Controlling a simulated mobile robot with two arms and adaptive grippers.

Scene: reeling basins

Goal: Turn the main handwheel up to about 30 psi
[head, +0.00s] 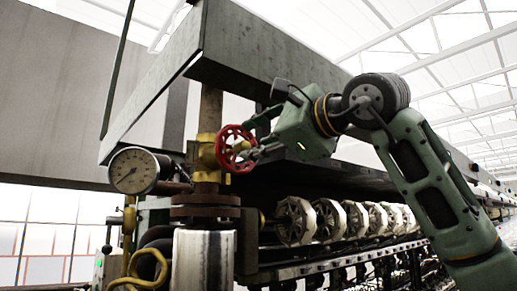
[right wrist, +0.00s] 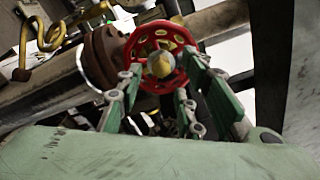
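The red handwheel (head: 228,148) sits on a yellow valve body (head: 207,152) on a vertical pipe. In the right wrist view the wheel (right wrist: 160,40) faces me, with a yellowish hub at its centre. My right gripper (head: 250,139) is at the wheel's right side in the head view. Its fingers are apart, and in the right wrist view the gripper (right wrist: 161,73) has its tips at opposite sides of the rim. I cannot tell whether they touch it. The round pressure gauge (head: 134,170) is left of the valve; its reading is too small to tell. My left gripper is not in view.
A large grey beam (head: 270,55) overhangs the valve and my right arm. A row of pale reels (head: 330,220) runs back to the right, below the arm. A yellow curved handle (head: 150,264) is at lower left.

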